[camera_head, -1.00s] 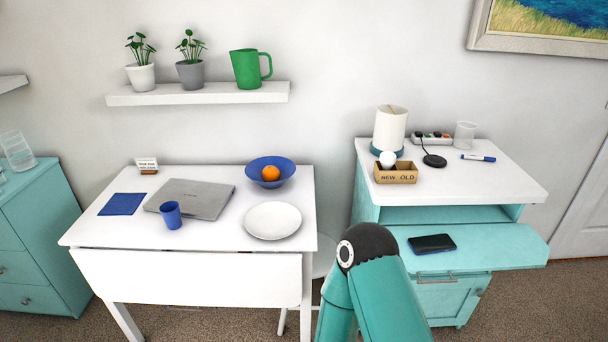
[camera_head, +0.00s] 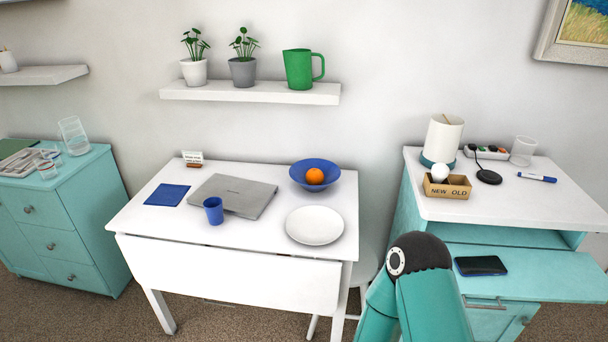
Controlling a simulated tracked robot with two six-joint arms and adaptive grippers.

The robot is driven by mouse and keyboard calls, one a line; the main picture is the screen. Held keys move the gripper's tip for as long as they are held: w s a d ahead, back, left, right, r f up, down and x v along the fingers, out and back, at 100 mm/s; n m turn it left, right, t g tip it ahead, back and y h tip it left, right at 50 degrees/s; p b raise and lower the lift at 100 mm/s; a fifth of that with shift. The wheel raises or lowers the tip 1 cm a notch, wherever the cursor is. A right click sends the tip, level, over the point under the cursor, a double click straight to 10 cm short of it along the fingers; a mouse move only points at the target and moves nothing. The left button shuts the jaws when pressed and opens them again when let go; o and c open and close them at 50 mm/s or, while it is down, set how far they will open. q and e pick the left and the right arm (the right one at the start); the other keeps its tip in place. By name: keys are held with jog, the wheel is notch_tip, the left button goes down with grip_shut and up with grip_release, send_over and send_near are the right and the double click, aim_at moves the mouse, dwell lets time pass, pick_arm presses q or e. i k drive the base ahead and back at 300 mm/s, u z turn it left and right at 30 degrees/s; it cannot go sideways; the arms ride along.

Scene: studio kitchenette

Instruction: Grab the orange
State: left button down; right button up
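The orange (camera_head: 315,176) sits in a blue bowl (camera_head: 334,181) at the back right of the white table (camera_head: 150,222). The bowl rests on the tabletop, behind a white plate. Part of one of my teal arms shows at the bottom right, in front of the table's right side and the teal cabinet. No gripper or fingertips of mine show in the head view.
The table also holds a white plate (camera_head: 315,225), a blue cup (camera_head: 213,211), a laptop (camera_head: 232,195), a blue napkin (camera_head: 167,195) and a small sign (camera_head: 193,158). A white stool (camera_head: 368,262) stands at its right. A teal cabinet (camera_head: 500,262) with a pulled-out board holds a phone (camera_head: 481,265).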

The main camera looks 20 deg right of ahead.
aim_at(314, 176)
jog(key=i, duration=0.85)
jog(key=z, duration=0.05)
